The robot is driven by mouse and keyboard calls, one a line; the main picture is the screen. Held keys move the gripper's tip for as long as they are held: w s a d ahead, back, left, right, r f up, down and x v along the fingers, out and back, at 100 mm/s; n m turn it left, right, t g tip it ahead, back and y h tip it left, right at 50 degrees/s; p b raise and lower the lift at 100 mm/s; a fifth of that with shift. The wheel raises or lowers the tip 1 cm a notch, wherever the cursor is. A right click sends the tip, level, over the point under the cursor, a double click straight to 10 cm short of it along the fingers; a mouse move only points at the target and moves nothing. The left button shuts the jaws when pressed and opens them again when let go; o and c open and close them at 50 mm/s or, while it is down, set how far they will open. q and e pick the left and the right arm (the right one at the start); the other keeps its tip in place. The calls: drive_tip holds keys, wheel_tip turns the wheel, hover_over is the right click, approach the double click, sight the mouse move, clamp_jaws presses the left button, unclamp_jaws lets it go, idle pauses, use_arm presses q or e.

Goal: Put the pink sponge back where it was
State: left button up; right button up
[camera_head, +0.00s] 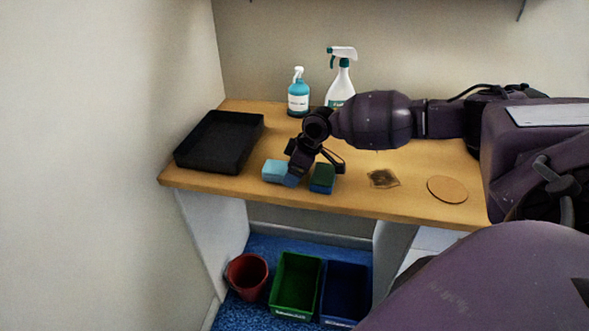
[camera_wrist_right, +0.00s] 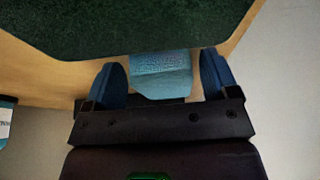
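No pink sponge shows in either view. A light blue sponge (camera_head: 275,170) lies near the table's front edge, just left of my right gripper (camera_head: 296,176). In the right wrist view that gripper (camera_wrist_right: 165,80) has its two blue fingers apart, with the light blue sponge (camera_wrist_right: 160,72) showing between or just beyond them. I cannot tell if they touch it. A blue sponge with a dark green top (camera_head: 322,174) lies just right of the gripper. Its green face (camera_wrist_right: 130,22) fills the top of the wrist view. My left gripper is out of view.
An empty black tray (camera_head: 196,158) lies on the table (camera_head: 420,209) at left. A blue pump bottle (camera_head: 298,97) and a white spray bottle (camera_head: 341,84) stand behind. A dark patterned piece (camera_head: 383,178) and a round coaster (camera_head: 447,189) lie right. Bins (camera_head: 295,284) stand below.

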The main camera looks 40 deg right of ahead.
drive_tip(key=shift+o, duration=0.4)
drive_tip(key=shift+r, duration=0.1)
drive_tip(key=shift+r, duration=0.2)
drive_tip(key=p+v, duration=0.1)
drive_tip(key=v, duration=1)
drive_tip(key=shift+s+r, duration=0.15)
drive_tip(key=shift+r, duration=0.1)
drive_tip(key=shift+d, duration=0.15)
